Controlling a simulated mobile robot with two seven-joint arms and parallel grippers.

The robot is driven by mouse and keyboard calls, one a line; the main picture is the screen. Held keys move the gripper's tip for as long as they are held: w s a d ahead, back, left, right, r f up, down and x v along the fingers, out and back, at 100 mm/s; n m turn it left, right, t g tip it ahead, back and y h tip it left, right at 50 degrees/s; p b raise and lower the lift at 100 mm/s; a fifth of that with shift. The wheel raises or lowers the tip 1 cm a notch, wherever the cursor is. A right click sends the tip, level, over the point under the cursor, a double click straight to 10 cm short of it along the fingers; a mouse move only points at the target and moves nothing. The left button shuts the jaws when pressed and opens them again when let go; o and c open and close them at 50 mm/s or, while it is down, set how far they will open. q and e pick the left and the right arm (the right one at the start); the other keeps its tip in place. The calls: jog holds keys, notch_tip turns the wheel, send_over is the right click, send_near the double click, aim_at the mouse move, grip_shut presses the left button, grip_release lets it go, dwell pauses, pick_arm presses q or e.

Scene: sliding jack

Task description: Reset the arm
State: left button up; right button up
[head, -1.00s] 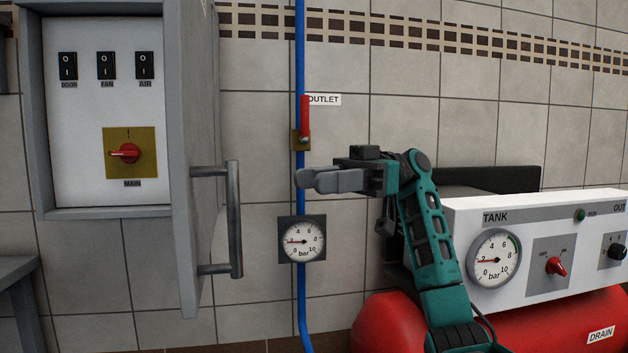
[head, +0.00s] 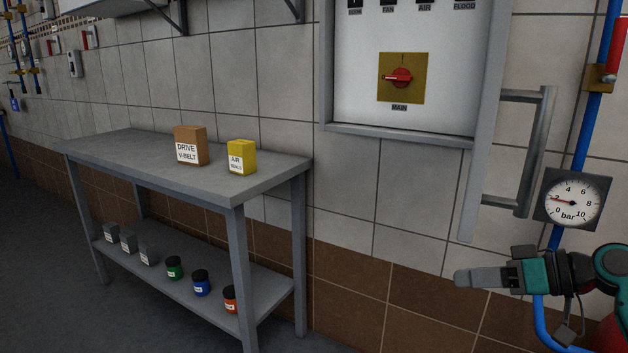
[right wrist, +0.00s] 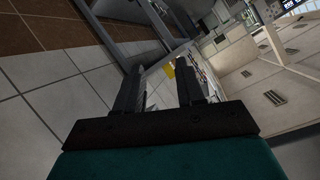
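My right gripper (head: 460,277) is at the lower right of the head view, pointing left in front of the brown wall tiles. In the right wrist view its two fingers (right wrist: 158,76) stand apart with nothing held between them. It is below the grey cabinet door's handle (head: 540,150) and touches nothing that I can see. My left gripper is not in view.
The grey workbench (head: 120,150) at left carries a brown box (head: 190,146) and a yellow box (head: 242,157). Several jars and small boxes sit on its lower shelf. The open cabinet (head: 400,130), gauge (head: 572,203) and blue pipe (head: 590,130) are at right.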

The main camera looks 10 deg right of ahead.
jog(key=s+a+f+m+h, duration=0.1)
jog(key=s+a+f+h, duration=0.15)
jog(key=f, duration=0.55)
jog(key=s+a+f+m+h, duration=0.1)
jog(key=s+a+f+h, duration=0.2)
jog(key=f, duration=0.4)
jog(key=s+a+f+h, duration=0.1)
jog(key=s+a+f, duration=0.25)
jog(key=f, duration=0.45)
jog(key=s+a+f+t, duration=0.1)
jog(key=s+a+t, duration=0.1)
jog(key=s+a, duration=0.65)
pick_arm(q)
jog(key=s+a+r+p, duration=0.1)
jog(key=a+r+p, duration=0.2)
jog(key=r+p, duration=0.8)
jog(key=p, duration=0.4)
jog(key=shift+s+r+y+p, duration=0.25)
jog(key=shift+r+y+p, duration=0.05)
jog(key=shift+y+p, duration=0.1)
pick_arm(e)
notch_tip(320, 180, up, 11)
jog(key=d+h, duration=0.1)
jog(key=d, duration=0.1)
jog(key=shift+s+d+h, duration=0.35)
jog(key=shift+d, duration=0.05)
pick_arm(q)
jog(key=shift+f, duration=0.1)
